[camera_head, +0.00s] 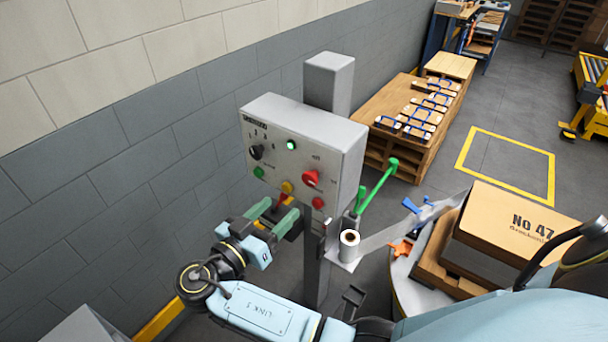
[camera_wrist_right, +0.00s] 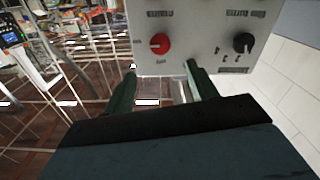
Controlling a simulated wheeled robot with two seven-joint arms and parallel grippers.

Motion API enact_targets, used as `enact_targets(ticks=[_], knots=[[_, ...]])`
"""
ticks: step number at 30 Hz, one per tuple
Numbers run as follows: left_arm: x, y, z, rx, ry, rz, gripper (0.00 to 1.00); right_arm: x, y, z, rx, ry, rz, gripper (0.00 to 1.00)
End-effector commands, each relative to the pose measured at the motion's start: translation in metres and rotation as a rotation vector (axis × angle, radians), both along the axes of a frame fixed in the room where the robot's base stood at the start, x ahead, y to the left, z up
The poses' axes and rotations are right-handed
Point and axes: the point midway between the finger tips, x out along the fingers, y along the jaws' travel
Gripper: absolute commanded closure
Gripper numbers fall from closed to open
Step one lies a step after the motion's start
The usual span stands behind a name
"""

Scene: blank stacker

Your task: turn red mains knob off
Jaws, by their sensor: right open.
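The red mains knob (camera_head: 311,179) is on the right part of the grey control panel (camera_head: 345,130). In the wrist view the red knob (camera_wrist_right: 160,43) shows whole, with a pale mark on its left side; its small labels are hard to read. My right gripper (camera_head: 283,206) is open and empty, with green fingers, below and in front of the panel's lower edge. In the wrist view my right gripper (camera_wrist_right: 159,71) has its fingertips either side of the knob's line, short of the knob and apart from it. My left gripper is not in view.
The panel also carries a black knob (camera_head: 256,152), a lit green lamp (camera_head: 291,145), a green button (camera_head: 259,172), a yellow button (camera_head: 287,187) and a red button (camera_head: 318,203). A green-handled thing (camera_head: 377,184) and a white roll (camera_head: 349,238) are right of the post (camera_head: 318,262).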

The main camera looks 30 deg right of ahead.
Motion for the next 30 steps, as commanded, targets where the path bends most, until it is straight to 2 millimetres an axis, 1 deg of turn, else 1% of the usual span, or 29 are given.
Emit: enact_targets(ticks=[1, 3, 9, 12, 15, 21, 28, 29, 30], knots=[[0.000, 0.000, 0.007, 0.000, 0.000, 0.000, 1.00, 0.005, -0.011, 0.004, -0.005, 0.000, -0.001, 0.43], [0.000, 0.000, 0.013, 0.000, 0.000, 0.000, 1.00, 0.010, -0.026, 0.005, -0.004, 0.000, -0.002, 0.43], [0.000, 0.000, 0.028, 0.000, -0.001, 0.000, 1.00, 0.027, -0.064, 0.004, -0.003, 0.001, -0.001, 0.43], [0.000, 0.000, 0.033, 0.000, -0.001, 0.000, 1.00, 0.033, -0.079, 0.004, -0.002, 0.001, 0.000, 0.43], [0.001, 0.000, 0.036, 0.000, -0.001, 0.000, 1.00, 0.038, -0.090, 0.003, -0.001, 0.002, 0.001, 0.43], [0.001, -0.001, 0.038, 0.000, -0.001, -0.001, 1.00, 0.041, -0.099, 0.001, 0.001, 0.001, 0.002, 0.43], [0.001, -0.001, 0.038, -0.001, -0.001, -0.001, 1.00, 0.041, -0.099, 0.000, 0.002, 0.001, 0.002, 0.43], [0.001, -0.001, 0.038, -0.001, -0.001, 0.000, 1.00, 0.041, -0.099, 0.000, 0.002, 0.001, 0.002, 0.45], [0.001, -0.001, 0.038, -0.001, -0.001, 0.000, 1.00, 0.041, -0.099, 0.000, 0.002, 0.001, 0.002, 0.50]])
